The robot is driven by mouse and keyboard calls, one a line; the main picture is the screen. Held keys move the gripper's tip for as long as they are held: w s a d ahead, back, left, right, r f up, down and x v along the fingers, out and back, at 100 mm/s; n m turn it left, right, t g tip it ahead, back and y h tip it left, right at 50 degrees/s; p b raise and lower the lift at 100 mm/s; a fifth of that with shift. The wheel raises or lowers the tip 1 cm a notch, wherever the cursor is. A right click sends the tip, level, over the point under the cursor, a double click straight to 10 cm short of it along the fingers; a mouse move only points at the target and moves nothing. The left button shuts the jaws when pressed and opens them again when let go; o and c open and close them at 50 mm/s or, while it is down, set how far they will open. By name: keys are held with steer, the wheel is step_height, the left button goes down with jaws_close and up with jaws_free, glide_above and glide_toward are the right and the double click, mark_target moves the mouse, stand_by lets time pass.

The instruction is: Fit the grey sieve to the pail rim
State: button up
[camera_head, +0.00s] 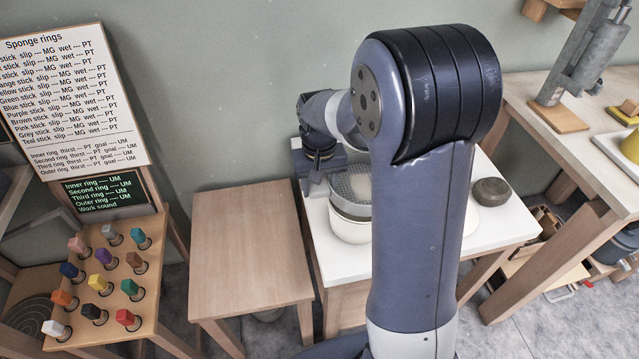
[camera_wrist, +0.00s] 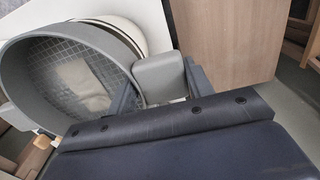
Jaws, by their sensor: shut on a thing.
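The grey sieve (camera_wrist: 32,75) is a round hoop with a mesh floor, and a pale tan patch shows through the mesh. My gripper (camera_wrist: 160,85) is shut on the grey block-like grip at the sieve's side. In the head view the sieve (camera_head: 350,207) is over the white pail (camera_head: 348,229), with my gripper (camera_head: 322,183) at its left. The pail's pale rim (camera_wrist: 152,22) shows behind the sieve in the wrist view. My arm hides the right side of both. I cannot tell whether the sieve sits on the rim or just above it.
The pail stands on a white-topped table (camera_head: 505,225). A dark grey round pot (camera_head: 491,191) is at its right. A bare wooden table (camera_head: 248,250) stands to the left, beside a rack of coloured sticks (camera_head: 105,275). A workbench (camera_head: 560,120) is at the right.

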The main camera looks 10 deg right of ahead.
steer(key=shift+f, duration=0.15)
stand_by(0.3)
steer(key=shift+f+b, duration=0.8)
steer(key=shift+f, duration=0.4)
steer(key=o, duration=1.3)
step_height(320, 180, up, 11)
steer(key=shift+f+p, duration=0.1)
steer(key=shift+p, duration=0.2)
steer(key=shift+o, duration=0.7)
